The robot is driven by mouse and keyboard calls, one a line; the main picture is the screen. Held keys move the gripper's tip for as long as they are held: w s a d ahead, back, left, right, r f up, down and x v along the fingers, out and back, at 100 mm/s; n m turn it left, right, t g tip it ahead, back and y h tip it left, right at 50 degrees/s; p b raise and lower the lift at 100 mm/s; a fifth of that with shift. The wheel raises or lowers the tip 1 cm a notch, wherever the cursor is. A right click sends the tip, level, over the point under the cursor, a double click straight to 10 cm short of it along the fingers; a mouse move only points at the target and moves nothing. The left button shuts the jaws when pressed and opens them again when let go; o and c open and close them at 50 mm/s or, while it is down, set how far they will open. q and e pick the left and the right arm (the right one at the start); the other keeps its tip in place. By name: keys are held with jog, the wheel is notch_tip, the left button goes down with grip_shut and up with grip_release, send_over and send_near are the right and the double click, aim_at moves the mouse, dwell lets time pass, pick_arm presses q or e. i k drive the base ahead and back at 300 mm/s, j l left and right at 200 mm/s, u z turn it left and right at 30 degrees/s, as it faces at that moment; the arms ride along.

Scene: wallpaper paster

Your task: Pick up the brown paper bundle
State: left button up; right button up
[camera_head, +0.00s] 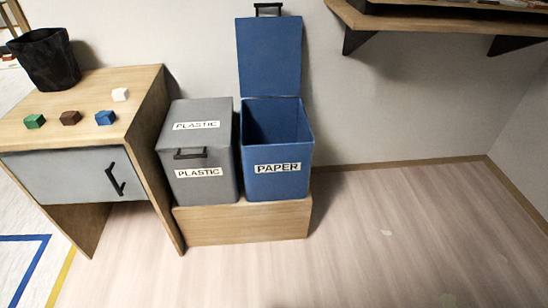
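A small dark brown block-shaped item (70,118) lies on the wooden desk top at the left, between a green one and a blue one. It is the only small brown item I see. It is too small to tell whether it is a paper bundle. Neither of my grippers shows in the head view.
The desk (140,82) also holds a green block (35,121), a blue block (105,118), a white block (120,94) and a black bin (45,60). A closed grey PLASTIC bin (197,152) and an open blue PAPER bin (277,183) stand beside it. The right floor is mostly clear.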

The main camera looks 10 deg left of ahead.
aim_at(70, 118)
jog(key=u, duration=1.7)
jog(key=i+j+z, duration=0.15)
jog(key=i, duration=0.2)
